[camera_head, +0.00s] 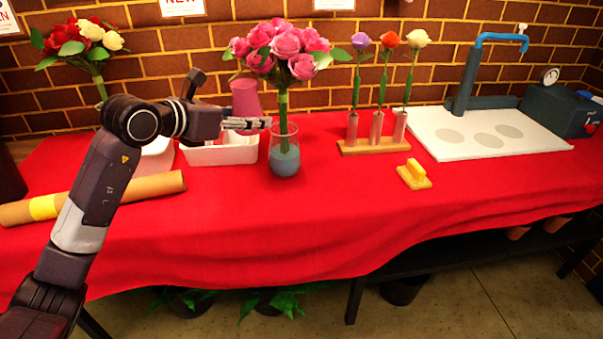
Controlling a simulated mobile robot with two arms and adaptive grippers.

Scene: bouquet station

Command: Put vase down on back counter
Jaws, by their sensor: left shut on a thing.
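The clear glass vase (285,158) has a blue-grey lower part and holds a bouquet of pink roses (285,50) with green stems. It is upright over the red-covered back counter (330,215), left of the picture's middle. I cannot tell whether its base touches the cloth. My left gripper (268,124) reaches in from the left and is shut at the vase's upper rim. The far side of its grip is hard to see. My right gripper is not in view.
A white tray (220,153) sits just left of the vase. A wooden stand (375,146) with three single flowers is to its right, with a yellow block (414,175) nearby. A wrapped paper roll (150,186) lies at left. Cloth in front of the vase is clear.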

